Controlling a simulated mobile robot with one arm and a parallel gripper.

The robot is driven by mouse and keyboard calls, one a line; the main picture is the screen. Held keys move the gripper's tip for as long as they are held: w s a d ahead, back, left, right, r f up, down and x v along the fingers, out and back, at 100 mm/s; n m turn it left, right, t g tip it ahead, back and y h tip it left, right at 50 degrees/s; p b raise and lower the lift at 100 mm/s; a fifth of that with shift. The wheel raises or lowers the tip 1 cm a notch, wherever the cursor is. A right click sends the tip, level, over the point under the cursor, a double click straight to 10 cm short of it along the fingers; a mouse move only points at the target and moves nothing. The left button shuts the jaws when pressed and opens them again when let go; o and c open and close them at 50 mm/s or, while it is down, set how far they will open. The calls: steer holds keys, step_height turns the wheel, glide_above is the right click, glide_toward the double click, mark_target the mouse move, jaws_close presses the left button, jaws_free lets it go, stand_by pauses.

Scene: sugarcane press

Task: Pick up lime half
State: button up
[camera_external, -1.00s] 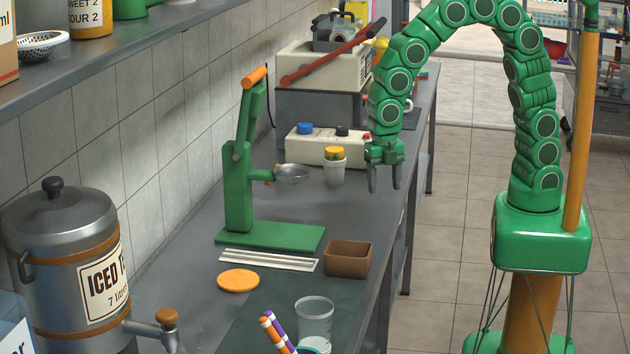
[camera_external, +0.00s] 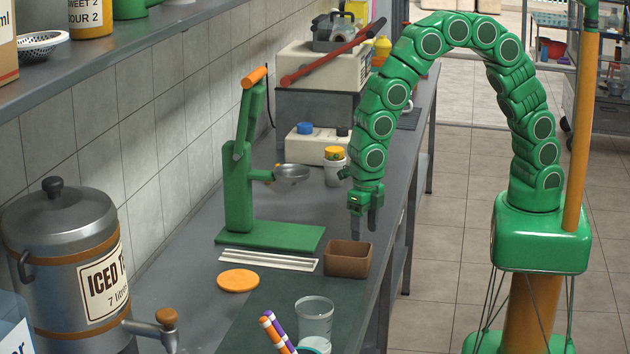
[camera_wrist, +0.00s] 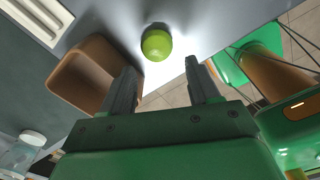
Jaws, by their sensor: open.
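The lime half (camera_wrist: 156,43) is a small bright green rounded thing on the grey counter in the wrist view. No cut face can be made out. I cannot see it in the external view. My gripper (camera_external: 364,226) points down just behind the brown open box near the counter's right edge. In the wrist view my gripper (camera_wrist: 162,82) has its two dark fingers spread apart with nothing between them. The lime lies beyond the fingertips, a little toward the left finger's side.
The brown box (camera_external: 348,260) is close to my gripper; in the wrist view it (camera_wrist: 80,73) sits left of the fingers. A green press (camera_external: 240,200) stands to the left. A clear cup (camera_external: 314,318) and an orange disc (camera_external: 238,281) are nearer the camera.

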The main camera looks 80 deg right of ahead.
steer(key=shift+w+d+f, duration=0.1)
steer(key=shift+w+f, duration=0.15)
steer(key=shift+f, duration=1)
steer(key=shift+w+f, duration=0.25)
steer(key=shift+f, duration=1)
steer(key=c, duration=0.8)
